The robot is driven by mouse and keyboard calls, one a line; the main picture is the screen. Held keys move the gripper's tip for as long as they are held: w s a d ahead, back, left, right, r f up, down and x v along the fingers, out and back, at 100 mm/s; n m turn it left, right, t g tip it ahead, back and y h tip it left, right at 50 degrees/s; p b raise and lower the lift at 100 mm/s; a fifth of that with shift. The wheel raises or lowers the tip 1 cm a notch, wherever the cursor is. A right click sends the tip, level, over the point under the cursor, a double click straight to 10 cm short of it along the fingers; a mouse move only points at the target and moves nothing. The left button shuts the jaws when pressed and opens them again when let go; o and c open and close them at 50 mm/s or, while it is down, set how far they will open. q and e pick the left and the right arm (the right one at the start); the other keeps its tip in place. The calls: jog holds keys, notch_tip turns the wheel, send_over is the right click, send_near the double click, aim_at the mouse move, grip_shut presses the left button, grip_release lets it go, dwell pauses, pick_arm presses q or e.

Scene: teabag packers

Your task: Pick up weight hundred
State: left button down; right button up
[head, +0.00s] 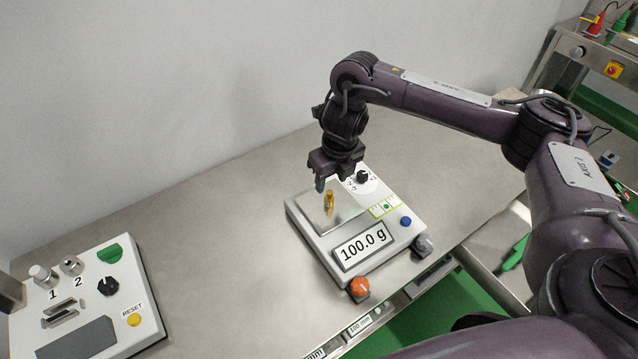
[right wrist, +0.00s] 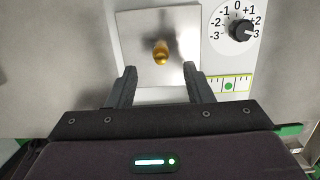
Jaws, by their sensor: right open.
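The weight, a small brass piece (head: 329,201), stands on the square metal pan (head: 347,214) of a white scale (head: 376,262). The scale's display (head: 363,246) reads 100.0 g. In the right wrist view the weight (right wrist: 161,52) is seen from above, near the middle of the pan (right wrist: 135,30). My right gripper (head: 334,185) is just above and behind the weight in the head view. Its two dark fingers (right wrist: 160,88) are apart, with the weight ahead of the gap between them and nothing held. My left gripper is not in view.
A white control box (head: 90,262) with a yellow reset button stands at the left. The metal table (head: 215,250) between them is clear.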

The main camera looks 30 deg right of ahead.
aim_at(330, 192)
jog(key=shift+s+d+f, duration=0.1)
jog(key=shift+s+d, duration=0.05)
notch_tip(330, 192, down, 4)
jog(key=shift+r+b, duration=0.25)
jog(key=shift+b, duration=0.5)
jog(key=shift+w+a+f+b, duration=0.1)
jog(key=shift+w+f+b, duration=0.1)
jog(key=shift+f, duration=0.45)
jog(key=shift+w+a+f+b, duration=0.1)
jog(key=shift+w+f+b, duration=0.1)
jog(key=shift+f, duration=0.4)
jog(key=shift+w+f, duration=0.1)
jog(key=shift+f, duration=0.35)
jog(key=c, duration=0.4)
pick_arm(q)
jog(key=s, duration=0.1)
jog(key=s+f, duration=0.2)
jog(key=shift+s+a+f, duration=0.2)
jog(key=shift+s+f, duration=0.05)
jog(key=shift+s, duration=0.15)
pick_arm(e)
grip_shut()
